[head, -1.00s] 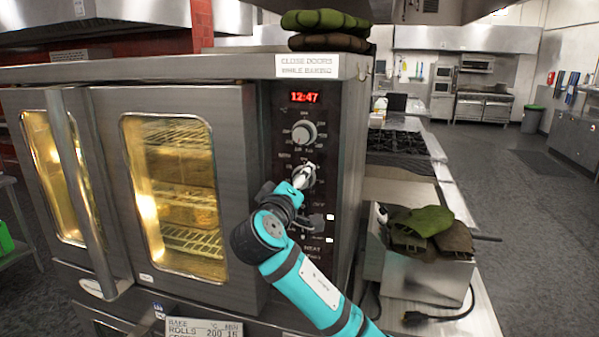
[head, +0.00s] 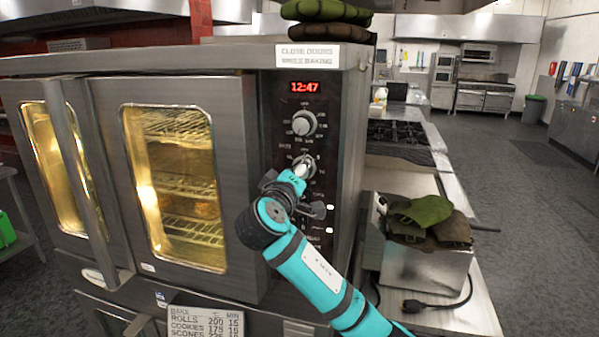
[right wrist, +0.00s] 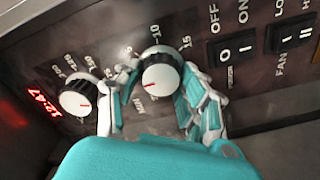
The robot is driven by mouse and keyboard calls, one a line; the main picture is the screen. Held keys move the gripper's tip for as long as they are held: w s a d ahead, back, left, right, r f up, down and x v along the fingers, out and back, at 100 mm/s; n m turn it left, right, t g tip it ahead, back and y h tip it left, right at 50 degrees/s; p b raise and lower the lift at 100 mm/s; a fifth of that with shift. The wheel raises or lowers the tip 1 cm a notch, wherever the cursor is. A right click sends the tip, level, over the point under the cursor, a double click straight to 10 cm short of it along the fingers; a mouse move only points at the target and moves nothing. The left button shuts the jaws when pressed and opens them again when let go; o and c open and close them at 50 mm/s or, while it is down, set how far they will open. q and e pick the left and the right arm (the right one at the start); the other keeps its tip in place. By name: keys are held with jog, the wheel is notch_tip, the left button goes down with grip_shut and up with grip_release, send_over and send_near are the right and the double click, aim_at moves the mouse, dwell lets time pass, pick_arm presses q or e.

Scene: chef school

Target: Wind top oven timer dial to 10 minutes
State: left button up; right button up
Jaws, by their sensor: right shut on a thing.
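The timer dial (right wrist: 163,72) is a white-faced black knob with a short red mark. In the right wrist view the mark lies left of its centre, and the printed 10 and 15 are above the dial. My right gripper (right wrist: 160,88) is shut on the dial, one finger on each side. In the head view the gripper (head: 302,170) covers much of the dial (head: 310,167), the lower of two round dials on the oven panel. The exact minute reading is hard to tell. My left gripper is not in view.
The temperature dial (right wrist: 77,98) sits beside my left-hand finger in the wrist view, above the timer in the head view (head: 304,123). The power switch (right wrist: 232,50) and fan switch (right wrist: 290,35) are nearby. Oven mitts (head: 425,210) lie on a metal box at right.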

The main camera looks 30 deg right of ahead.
jog(key=m+b, duration=0.8)
jog(key=m, duration=0.1)
jog(key=m+b, duration=0.9)
jog(key=m, duration=0.1)
jog(key=shift+s+d+m, duration=0.15)
jog(key=shift+s+m, duration=0.05)
jog(key=shift+m, duration=0.1)
dwell(0.4)
jog(key=o, duration=1.2)
